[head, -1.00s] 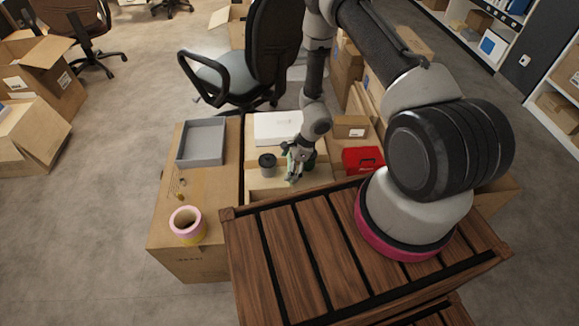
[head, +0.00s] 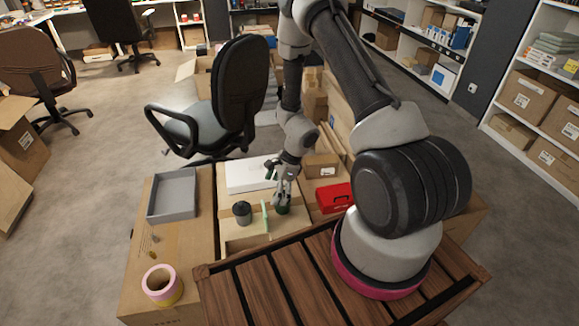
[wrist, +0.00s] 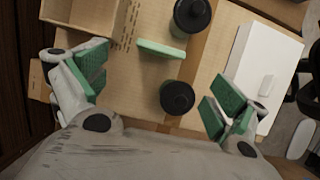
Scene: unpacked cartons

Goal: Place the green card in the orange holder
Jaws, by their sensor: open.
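The pale green card (head: 265,215) stands upright on its edge on a carton top, just left of my gripper (head: 283,199). In the wrist view the card (wrist: 162,49) lies beyond the fingertips, between two dark round-lidded containers. My gripper (wrist: 155,92) is open, its green pads wide apart and not touching the card. One dark container (wrist: 177,97) shows between the fingers. I cannot make out an orange holder in either view.
The other dark container (head: 242,212) stands left of the card. A white box (head: 248,174) lies behind, a grey tray (head: 172,195) and a pink-yellow tape roll (head: 162,284) to the left. A red box (head: 334,197) is to the right. My slatted wooden platform is in front.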

